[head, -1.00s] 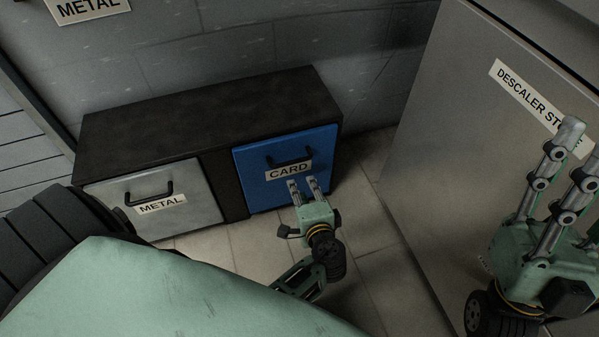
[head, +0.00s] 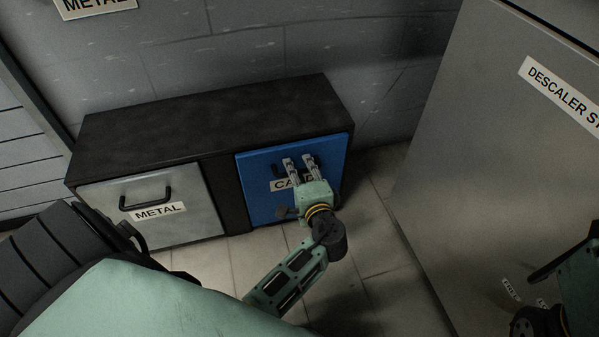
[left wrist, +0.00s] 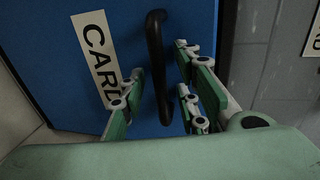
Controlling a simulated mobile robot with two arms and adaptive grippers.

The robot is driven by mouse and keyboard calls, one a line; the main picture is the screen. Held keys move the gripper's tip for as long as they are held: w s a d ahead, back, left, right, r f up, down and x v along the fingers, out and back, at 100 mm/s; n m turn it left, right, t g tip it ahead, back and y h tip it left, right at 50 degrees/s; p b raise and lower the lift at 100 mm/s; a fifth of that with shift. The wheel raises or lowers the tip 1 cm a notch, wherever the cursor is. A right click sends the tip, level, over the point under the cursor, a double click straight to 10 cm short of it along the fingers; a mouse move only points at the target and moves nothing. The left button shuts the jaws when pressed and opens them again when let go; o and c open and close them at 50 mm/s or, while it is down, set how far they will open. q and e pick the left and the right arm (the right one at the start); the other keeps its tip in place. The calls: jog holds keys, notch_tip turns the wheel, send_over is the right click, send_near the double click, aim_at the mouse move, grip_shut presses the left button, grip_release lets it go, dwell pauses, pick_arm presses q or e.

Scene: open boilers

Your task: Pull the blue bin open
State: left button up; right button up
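The blue bin (head: 256,207), labelled CARD, is shut flush in the right half of a low dark cabinet. My left gripper (head: 299,161) is open in front of it, its fingers at the black handle (head: 275,170) and hiding part of the label and handle. In the left wrist view the handle (left wrist: 156,65) runs between the spread fingers, with gaps on both sides; I see no grip on it. The blue front (left wrist: 50,85) fills the view behind. My right arm's gripper (head: 572,285) is cut off at the right edge; its fingers are not clear.
A grey METAL bin (head: 150,215) with a black handle is shut left of the blue bin, in the same dark cabinet (head: 200,120). A tall grey descaler cabinet (head: 460,150) stands to the right. Tiled floor (head: 375,240) lies clear between them.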

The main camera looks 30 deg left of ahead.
pick_arm(q)
grip_shut()
dwell(0.6)
